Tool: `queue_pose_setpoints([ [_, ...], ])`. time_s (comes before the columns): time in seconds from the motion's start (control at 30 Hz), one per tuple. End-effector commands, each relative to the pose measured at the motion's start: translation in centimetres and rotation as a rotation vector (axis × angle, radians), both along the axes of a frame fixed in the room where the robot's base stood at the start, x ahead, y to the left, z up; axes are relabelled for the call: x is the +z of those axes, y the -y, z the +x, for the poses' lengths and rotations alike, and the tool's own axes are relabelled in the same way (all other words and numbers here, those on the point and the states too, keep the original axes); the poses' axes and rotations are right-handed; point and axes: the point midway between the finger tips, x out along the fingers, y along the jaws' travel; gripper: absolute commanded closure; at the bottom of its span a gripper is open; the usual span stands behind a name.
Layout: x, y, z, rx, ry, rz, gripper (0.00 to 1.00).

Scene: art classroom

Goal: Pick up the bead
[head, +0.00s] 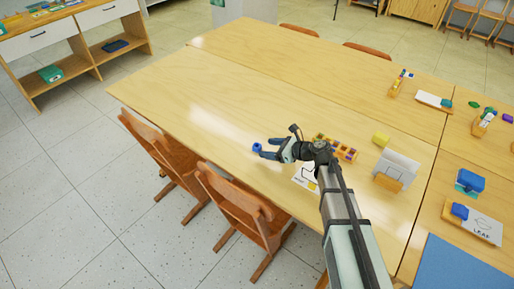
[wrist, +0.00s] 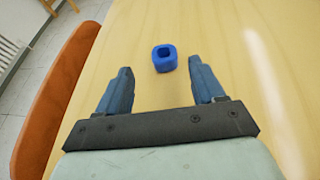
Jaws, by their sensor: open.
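The bead is a small blue block with a hole in its top, and it sits on the light wooden table. In the head view the bead (head: 257,147) is near the table's front edge, just left of my gripper (head: 266,147). I see no contact between the fingers and the bead.
The table (head: 220,95) is bare to the left and behind. Wooden chairs (head: 240,205) line the front edge.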

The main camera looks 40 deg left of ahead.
Motion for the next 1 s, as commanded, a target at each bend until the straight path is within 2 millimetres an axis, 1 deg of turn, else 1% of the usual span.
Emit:
queue_pose_setpoints([
  [0.17,-0.2,-0.5,0.0,0.0,0.0,0.0,0.32],
  [0.27,-0.4,-1.2,0.0,0.002,-0.001,0.0,0.32],
  [0.47,-1.1,-3.7,0.3,0.001,0.001,0.0,0.32],
  [0.6,-1.7,-5.0,-0.1,0.001,0.001,0.0,0.32],
  [0.87,-1.8,-5.2,-0.2,0.0,0.0,0.0,0.32],
  [1.0,-1.8,-5.2,-0.2,0.0,0.0,0.0,0.44],
])
